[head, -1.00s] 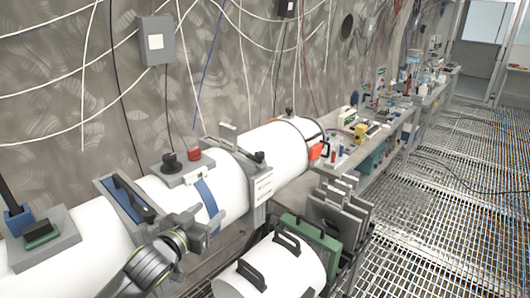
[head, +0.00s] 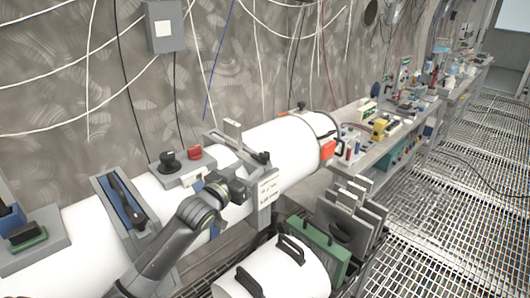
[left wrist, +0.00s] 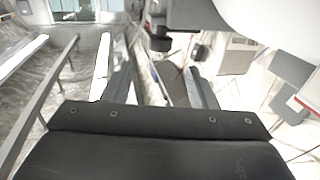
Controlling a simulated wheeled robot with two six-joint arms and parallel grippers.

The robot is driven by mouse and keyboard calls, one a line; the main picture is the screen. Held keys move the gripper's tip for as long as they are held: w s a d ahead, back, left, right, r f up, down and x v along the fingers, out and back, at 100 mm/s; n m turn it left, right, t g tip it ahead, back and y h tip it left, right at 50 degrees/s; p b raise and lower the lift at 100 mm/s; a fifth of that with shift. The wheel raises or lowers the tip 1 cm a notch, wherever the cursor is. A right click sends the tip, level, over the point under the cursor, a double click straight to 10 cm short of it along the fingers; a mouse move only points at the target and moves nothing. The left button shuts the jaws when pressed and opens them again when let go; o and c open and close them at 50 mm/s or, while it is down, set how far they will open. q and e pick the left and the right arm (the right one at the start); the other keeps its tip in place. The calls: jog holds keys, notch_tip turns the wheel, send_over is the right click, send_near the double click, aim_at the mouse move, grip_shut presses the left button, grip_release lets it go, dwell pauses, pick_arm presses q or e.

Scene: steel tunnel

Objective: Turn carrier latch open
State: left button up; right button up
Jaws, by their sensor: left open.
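The long white tube (head: 290,140) runs along the wall, with a grey collar carrying a white printed label (head: 268,190) around it. A small black handle (head: 262,158) sits at the collar's top; I cannot tell for sure that it is the carrier latch. My left gripper (head: 246,187) is in front of the tube, close to the collar, at its left. In the left wrist view its two fingers (left wrist: 152,80) are apart with nothing between them. A dark knob-like part (left wrist: 160,38) shows beyond them. My right gripper is out of view.
A black knob and a red button (head: 194,153) sit on a grey plate on the tube. An orange part (head: 327,149) is at the tube's far end.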

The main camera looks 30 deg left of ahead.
aim_at(262, 157)
pick_arm(q)
jog(key=w, duration=0.3)
jog(key=w+p, duration=0.1)
jog(key=w, duration=0.5)
jog(key=shift+w+d, duration=0.35)
jog(key=c, duration=0.9)
